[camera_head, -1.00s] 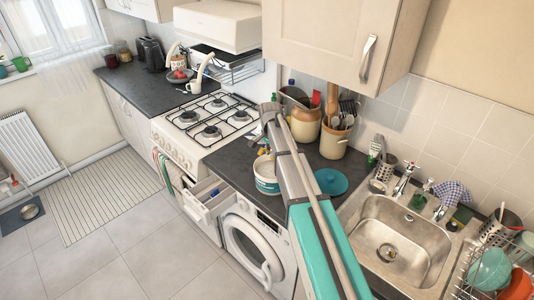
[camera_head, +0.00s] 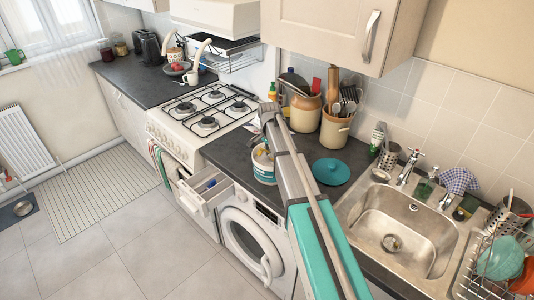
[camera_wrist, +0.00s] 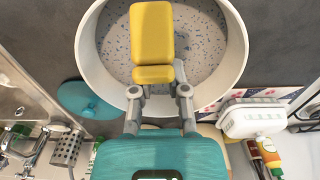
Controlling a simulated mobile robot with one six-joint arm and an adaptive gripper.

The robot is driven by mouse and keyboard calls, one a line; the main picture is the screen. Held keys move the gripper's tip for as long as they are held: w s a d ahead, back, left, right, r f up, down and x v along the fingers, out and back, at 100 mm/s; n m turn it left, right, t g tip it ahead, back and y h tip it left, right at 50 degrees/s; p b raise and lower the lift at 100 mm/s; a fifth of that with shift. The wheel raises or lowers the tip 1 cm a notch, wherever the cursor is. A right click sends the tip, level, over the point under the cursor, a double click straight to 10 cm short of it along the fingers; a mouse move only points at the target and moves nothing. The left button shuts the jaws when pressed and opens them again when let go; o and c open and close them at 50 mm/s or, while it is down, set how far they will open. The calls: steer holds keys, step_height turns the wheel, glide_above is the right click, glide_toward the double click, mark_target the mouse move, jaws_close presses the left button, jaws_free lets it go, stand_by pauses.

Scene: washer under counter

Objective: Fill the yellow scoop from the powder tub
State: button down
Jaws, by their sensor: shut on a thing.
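In the wrist view my gripper (camera_wrist: 160,94) is shut on the yellow scoop (camera_wrist: 152,32), which points away from the fingers. The scoop lies across the mouth of the powder tub (camera_wrist: 238,62). Pale powder with blue specks (camera_wrist: 202,38) shows inside the round white rim. I cannot tell whether the scoop touches the powder, and its inside is hidden. In the head view the white and blue tub (camera_head: 264,167) stands on the dark counter, partly behind my arm. The scoop and gripper are not clear there.
A teal lid (camera_head: 331,172) lies on the counter right of the tub. Brown crocks (camera_head: 335,129) with utensils stand behind. The steel sink (camera_head: 405,230) is to the right, the gas hob (camera_head: 208,108) to the left. An open drawer (camera_head: 207,188) juts out beside the washing machine (camera_head: 250,240).

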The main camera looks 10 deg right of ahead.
steer(key=shift+f+b, duration=0.6)
steer(key=shift+f, duration=0.25)
stand_by(0.8)
steer(key=shift+r+p, duration=5.05)
steer(key=shift+s+r+t+h, duration=0.15)
steer(key=shift+r+t+h, duration=0.45)
steer(key=shift+h, duration=0.4)
steer(key=r+t+h, duration=0.1)
steer(key=t+h, duration=0.1)
steer(key=h, duration=0.1)
steer(key=shift+r+t+h+b, duration=0.3)
steer(key=shift+r+t+b, duration=0.05)
steer(key=shift+t, duration=0.05)
